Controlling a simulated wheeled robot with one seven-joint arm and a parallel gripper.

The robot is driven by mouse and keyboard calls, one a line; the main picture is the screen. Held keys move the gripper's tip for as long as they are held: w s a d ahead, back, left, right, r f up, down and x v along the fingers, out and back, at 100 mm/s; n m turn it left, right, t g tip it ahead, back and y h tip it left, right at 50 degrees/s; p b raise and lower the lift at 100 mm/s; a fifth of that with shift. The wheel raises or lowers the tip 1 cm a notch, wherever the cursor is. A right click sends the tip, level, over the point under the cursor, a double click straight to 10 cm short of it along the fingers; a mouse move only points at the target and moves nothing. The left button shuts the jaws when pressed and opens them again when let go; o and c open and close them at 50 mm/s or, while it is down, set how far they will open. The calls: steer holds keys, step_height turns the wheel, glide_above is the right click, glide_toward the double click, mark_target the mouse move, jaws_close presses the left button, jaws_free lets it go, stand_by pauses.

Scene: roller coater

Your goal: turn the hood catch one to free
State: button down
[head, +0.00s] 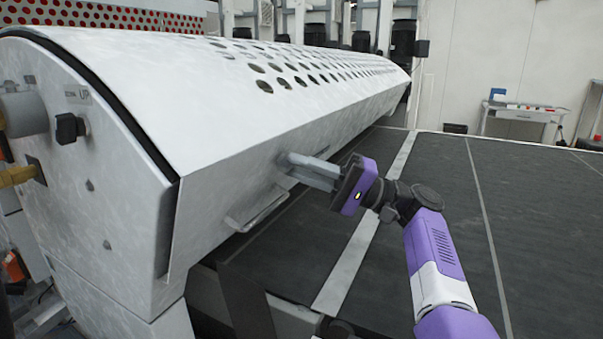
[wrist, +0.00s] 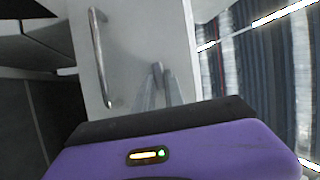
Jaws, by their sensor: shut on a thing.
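The white hood (head: 215,95) of the roller coater fills the left and middle of the head view. My gripper (head: 287,163) reaches its lower front face from the right, fingers against the face. In the wrist view my gripper (wrist: 157,72) has its two fingers close together at the pale hood panel (wrist: 135,35). It is shut on the hood catch, which the fingertips hide almost wholly. I cannot tell which way the catch is turned.
A bar handle (head: 262,211) sticks out of the hood below and left of my gripper; it also shows in the wrist view (wrist: 98,58). A dark flat conveyor bed (head: 440,170) lies to the right. A side table (head: 525,113) stands far back.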

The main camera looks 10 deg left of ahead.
steer(key=shift+m, duration=0.4)
steer(key=c, duration=1.4)
jaws_free()
steer(key=shift+c, duration=0.2)
steer(key=shift+d+f, duration=0.1)
steer(key=b+v, duration=0.2)
steer(key=v, duration=0.5)
steer(key=shift+d+f, duration=0.2)
steer(key=shift+d, duration=0.1)
steer(key=shift+w, duration=0.1)
